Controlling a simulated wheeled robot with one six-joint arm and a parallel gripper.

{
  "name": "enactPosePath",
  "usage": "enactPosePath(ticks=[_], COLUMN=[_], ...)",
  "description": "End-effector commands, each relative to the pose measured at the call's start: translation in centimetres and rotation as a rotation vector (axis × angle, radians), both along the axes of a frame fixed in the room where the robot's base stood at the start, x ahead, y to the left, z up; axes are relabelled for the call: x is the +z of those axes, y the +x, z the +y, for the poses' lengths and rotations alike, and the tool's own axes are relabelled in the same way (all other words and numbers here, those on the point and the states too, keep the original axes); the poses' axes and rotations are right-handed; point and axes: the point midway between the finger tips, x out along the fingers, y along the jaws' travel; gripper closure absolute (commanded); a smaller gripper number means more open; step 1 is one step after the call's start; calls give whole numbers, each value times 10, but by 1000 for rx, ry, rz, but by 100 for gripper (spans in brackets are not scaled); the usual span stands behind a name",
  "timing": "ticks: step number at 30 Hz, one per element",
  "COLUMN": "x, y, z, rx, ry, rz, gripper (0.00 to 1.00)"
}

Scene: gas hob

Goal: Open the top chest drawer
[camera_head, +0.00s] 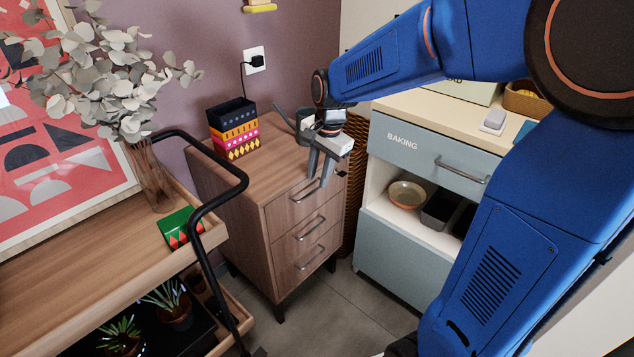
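The wooden chest (240,210) has three drawers, each with a metal bar handle. The top drawer (283,212) looks shut, its front flush with the ones below. Its handle (303,195) is partly overlapped at the right by my gripper. My gripper (319,178) points downward at the upper right of the top drawer front. Its two fingers are apart with nothing seen between them. I cannot tell whether the fingers touch the handle or stand just in front of it.
A stacked patterned box (234,128) and a dark cup-like item (304,123) stand on the chest. A cart with a black rail (241,170) is at the left. The baking cabinet (392,265) stands right of the chest. Grey floor (330,325) in front is clear.

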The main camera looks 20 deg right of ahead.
Motion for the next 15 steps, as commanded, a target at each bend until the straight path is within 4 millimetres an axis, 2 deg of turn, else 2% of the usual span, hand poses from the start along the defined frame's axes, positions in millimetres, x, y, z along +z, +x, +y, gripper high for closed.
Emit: enactPosePath(ticks=[3,6,15], x=[-17,-25,-34], y=[2,4,5], z=[2,3,3], rx=[0,0,0], ry=[0,0,0], rz=[2,1,0], gripper=[74,74,74])
